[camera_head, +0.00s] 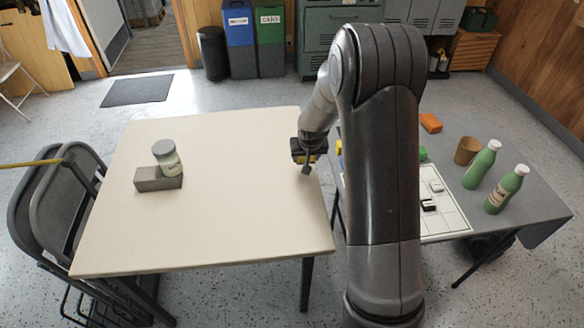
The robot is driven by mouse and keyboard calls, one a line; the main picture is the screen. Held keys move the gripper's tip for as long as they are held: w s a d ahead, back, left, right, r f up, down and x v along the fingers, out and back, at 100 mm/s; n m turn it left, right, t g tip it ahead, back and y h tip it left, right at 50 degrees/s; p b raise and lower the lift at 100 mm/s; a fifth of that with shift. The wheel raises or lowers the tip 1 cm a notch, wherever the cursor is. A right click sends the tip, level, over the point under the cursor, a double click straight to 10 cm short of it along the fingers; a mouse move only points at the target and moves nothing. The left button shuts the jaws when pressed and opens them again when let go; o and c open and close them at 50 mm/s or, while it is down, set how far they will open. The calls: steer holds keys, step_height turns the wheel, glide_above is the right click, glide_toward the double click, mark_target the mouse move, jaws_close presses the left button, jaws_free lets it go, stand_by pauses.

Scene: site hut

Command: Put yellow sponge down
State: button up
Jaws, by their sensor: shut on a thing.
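My gripper (306,165) is over the right edge area of the cream table (220,220), at the left of my arm. It is shut on the yellow sponge (311,157), of which only a small yellow patch shows beneath the dark gripper body. The fingers and the rest of the sponge are mostly hidden. I cannot tell whether the sponge touches the tabletop.
A labelled jar (167,160) stands on a grey block (150,181) on the cream table, which is otherwise clear. The grey table (530,200) holds two green bottles (480,165), a brown cup (467,151), an orange block (431,123) and a grid sheet (447,217). Folding chairs (55,205) stand left.

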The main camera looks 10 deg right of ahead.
glide_above(291, 171)
steer(key=s, duration=0.2)
step_height(291, 171, down, 3)
steer(key=shift+w+d+r, duration=0.1)
steer(key=shift+f, duration=2.05)
steer(key=o, duration=1)
steer(key=shift+f, duration=0.1)
